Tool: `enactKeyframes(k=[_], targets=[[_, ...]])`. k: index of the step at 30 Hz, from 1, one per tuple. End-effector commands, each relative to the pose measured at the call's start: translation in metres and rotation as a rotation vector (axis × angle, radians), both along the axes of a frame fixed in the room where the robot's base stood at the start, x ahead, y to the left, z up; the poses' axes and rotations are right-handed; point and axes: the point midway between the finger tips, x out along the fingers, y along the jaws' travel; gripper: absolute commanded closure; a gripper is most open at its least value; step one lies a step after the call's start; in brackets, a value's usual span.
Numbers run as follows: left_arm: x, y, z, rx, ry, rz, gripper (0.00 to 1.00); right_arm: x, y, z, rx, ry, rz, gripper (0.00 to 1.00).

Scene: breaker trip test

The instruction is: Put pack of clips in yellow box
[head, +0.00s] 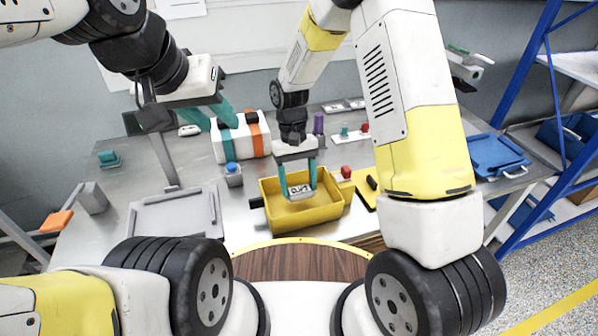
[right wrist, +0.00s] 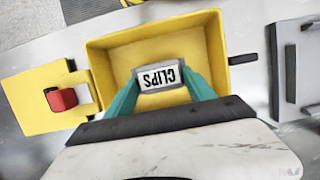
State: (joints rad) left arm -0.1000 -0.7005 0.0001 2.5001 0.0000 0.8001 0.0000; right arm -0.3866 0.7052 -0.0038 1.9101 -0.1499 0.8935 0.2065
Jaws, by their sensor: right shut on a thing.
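The pack of clips (head: 299,191) is a small grey pack with a white label reading CLIPS. My right gripper (head: 298,186) is shut on it, with one teal finger on each side. The pack is over or within the open top of the yellow box (head: 316,214); I cannot tell whether it touches the floor of the box. In the right wrist view the pack (right wrist: 159,77) shows inside the outline of the yellow box (right wrist: 230,40), whose visible inside is otherwise empty. My left gripper (head: 218,116) is open, in the air at the upper left, in front of a white case.
A white case with teal and orange bands (head: 242,140) stands behind the box. A blue-topped container (head: 233,174) is left of the box. A yellow plate with a red button (right wrist: 62,99) adjoins the box. A grey tray (head: 178,214) lies left; a blue tray (head: 496,155) lies far right.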

Motion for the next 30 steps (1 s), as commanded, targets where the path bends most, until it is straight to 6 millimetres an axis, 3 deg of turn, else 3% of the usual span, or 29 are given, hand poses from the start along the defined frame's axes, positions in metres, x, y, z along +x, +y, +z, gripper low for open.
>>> enactKeyframes(k=[10,20,21,24,30], targets=[[0.000,0.000,0.000,0.000,0.000,0.000,0.64,0.000,-0.001,-0.039,-0.001,0.001,-0.001,0.77],[0.000,0.000,0.000,0.000,0.000,0.000,0.64,0.000,0.000,-0.042,0.000,-0.002,-0.001,0.77],[0.000,0.000,0.000,0.000,0.000,0.000,0.64,0.000,0.000,-0.043,0.000,-0.002,-0.001,0.33],[0.000,0.000,0.000,0.000,0.000,0.000,0.64,0.000,0.000,-0.042,0.000,-0.002,-0.001,0.15],[0.000,0.000,0.000,0.000,0.000,0.000,0.64,0.000,0.000,-0.042,0.000,-0.002,-0.001,0.15]])
